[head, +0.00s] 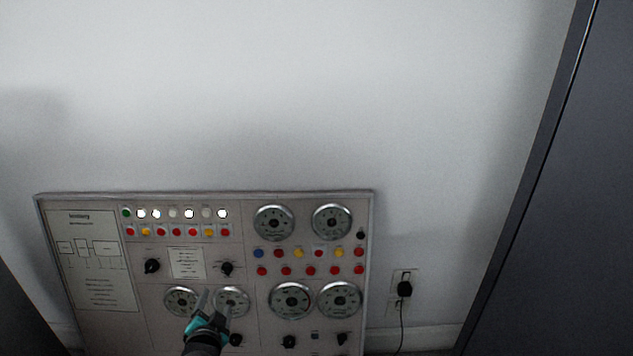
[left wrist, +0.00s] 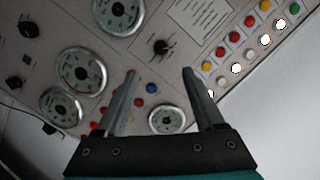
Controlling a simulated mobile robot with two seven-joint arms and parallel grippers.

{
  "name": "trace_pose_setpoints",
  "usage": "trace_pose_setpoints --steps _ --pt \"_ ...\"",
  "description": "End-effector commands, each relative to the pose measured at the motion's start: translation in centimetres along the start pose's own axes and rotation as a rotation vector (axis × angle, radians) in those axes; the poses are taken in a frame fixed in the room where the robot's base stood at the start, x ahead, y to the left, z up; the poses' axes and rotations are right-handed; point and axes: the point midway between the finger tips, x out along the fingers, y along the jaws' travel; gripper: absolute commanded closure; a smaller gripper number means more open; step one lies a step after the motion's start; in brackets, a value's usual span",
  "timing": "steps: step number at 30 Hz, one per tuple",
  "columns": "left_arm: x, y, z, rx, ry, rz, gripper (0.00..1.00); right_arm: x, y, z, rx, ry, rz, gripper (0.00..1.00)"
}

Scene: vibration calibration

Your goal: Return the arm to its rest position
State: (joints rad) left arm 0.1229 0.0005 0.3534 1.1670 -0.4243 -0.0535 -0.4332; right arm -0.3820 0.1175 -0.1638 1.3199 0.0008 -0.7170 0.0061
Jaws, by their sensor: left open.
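My left gripper (head: 215,306) is in front of the lower middle of a control panel (head: 150,300) in the head view. Its fingers are apart and nothing is between them. In the left wrist view the left gripper (left wrist: 160,75) shows open, with the panel's gauges, buttons and knobs behind it, turned in the picture. I cannot tell from these frames how far the fingertips are from the panel face. My right gripper is in neither view.
The panel carries round gauges (head: 274,222), rows of coloured buttons and lamps, and black knobs (head: 152,266). A wall socket with a black plug (head: 404,288) and cord is right of it. A dark cabinet (head: 560,220) stands at the right. The white wall (head: 300,100) above is bare.

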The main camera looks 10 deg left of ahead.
Motion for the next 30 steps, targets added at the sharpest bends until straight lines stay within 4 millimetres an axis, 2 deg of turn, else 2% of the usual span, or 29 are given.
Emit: trace_pose_setpoints --steps 2,4,8,9,11,12,14,15,18,21,24,27,30 --pt "-0.5 1.3 0.8 -0.01 -0.017 0.034 0.3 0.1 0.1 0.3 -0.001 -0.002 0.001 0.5" --pt "-1.4 3.6 2.1 -0.031 -0.045 0.092 0.3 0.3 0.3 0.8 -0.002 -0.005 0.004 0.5" --pt "-5.0 10.0 6.6 -0.091 -0.146 0.252 0.3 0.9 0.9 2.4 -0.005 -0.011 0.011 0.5" --pt "-6.6 12.1 8.3 -0.112 -0.189 0.305 0.3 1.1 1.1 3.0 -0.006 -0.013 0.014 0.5" --pt "-9.3 14.8 11.0 -0.14 -0.256 0.377 0.3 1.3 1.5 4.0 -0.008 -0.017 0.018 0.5" --pt "-11.2 16.5 12.8 -0.157 -0.304 0.422 0.3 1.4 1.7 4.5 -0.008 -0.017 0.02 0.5" --pt "-14.3 18.6 15.5 -0.181 -0.38 0.482 0.3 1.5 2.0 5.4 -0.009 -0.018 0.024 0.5" --pt "-16.5 19.8 17.3 -0.194 -0.432 0.518 0.3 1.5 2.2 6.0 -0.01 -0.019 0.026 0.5" --pt "-21.8 22.0 21.4 -0.219 -0.557 0.589 0.3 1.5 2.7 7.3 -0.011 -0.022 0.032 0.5" --pt "-26.3 23.1 24.6 -0.235 -0.661 0.635 0.3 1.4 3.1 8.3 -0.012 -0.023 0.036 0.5" --pt "-29.5 23.6 26.8 -0.243 -0.736 0.66 0.3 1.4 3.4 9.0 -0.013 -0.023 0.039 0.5" --pt "-31.2 23.8 27.9 -0.248 -0.775 0.672 0.3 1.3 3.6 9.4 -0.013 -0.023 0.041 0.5" --pt "-31.7 23.9 28.3 -0.249 -0.788 0.675 0.3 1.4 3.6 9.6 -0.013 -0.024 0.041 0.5"
